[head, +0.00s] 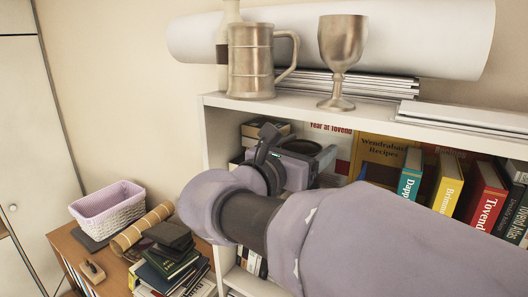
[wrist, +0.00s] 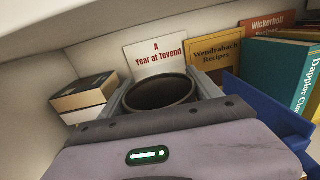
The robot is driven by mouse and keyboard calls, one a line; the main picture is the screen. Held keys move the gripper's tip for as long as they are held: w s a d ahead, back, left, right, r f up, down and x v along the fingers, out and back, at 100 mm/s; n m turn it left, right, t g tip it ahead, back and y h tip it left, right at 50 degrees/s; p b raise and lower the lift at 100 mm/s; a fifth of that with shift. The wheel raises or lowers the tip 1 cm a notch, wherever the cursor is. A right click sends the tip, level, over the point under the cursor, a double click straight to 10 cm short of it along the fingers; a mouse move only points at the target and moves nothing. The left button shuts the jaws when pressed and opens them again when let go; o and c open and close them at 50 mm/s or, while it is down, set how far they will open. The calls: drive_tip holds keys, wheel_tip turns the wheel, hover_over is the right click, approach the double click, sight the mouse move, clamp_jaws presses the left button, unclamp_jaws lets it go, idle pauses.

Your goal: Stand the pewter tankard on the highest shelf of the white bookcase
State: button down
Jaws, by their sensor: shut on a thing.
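My gripper (head: 304,160) is inside the top compartment of the white bookcase (head: 218,132), under its top board. It is shut on a dark round-mouthed vessel (wrist: 160,92), whose open mouth faces up between the jaws in the wrist view. The gripper and arm hide most of the vessel, so I cannot tell its handle or whether it touches the shelf board. A metal tankard (head: 250,62) with a handle stands upright on top of the bookcase, apart from my gripper.
A metal goblet (head: 341,60), a bottle and a white roll (head: 420,38) are on the bookcase top. Books stand right of my gripper, including a teal book (wrist: 278,72); stacked books (wrist: 84,97) lie left. A desk with a lilac-lined basket (head: 108,210) is at lower left.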

drive_tip(key=shift+f, duration=0.65)
drive_tip(key=shift+w+f, duration=0.15)
drive_tip(key=shift+f, duration=0.1)
drive_tip(key=shift+f, duration=0.1)
drive_tip(key=shift+c, duration=2)
unclamp_jaws()
drive_tip(key=b+v, duration=0.1)
drive_tip(key=v, duration=1.1)
drive_tip(key=shift+b, duration=0.4)
